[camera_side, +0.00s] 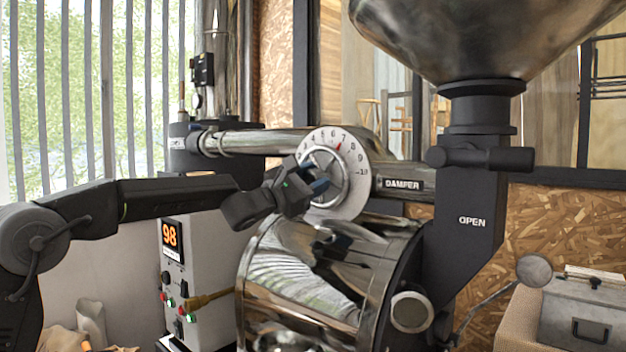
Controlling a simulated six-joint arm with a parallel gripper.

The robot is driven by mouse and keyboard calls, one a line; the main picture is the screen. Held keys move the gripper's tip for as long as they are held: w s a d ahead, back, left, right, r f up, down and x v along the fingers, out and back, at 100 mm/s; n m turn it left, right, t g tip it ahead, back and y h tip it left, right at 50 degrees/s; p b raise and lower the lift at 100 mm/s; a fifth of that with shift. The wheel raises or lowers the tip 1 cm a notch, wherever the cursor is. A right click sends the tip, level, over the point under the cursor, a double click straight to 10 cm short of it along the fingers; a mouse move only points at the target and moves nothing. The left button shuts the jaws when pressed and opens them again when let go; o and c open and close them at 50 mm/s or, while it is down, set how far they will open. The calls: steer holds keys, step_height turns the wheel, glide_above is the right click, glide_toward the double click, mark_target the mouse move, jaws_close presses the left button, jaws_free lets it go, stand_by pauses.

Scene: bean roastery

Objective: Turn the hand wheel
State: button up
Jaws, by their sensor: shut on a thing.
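The hand wheel (349,200) is a round silver-white disc with numbers around its rim and a red mark near the 7. It sits on the horizontal pipe, beside a black plate marked DAMPER (402,184). My gripper (318,184) is at the wheel's middle, coming from the left, and is shut on the wheel's hub or grip. The gripper hides the lower left of the wheel and most of what the fingers hold.
Below the wheel is a shiny metal drum (300,285). To the right stand a black chute marked OPEN (470,200) and a large metal hopper (480,35). A control box (200,260) showing 98 stands under my arm. A grey metal case (585,320) sits at lower right.

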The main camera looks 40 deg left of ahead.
steer(key=m+g+h, duration=0.1)
steer(key=m, duration=0.3)
steer(key=m+g+h, duration=0.1)
steer(key=m, duration=0.2)
steer(key=shift+m+g, duration=0.4)
steer(key=o, duration=1.3)
steer(key=v, duration=1.4)
steer(key=shift+w+f, duration=0.1)
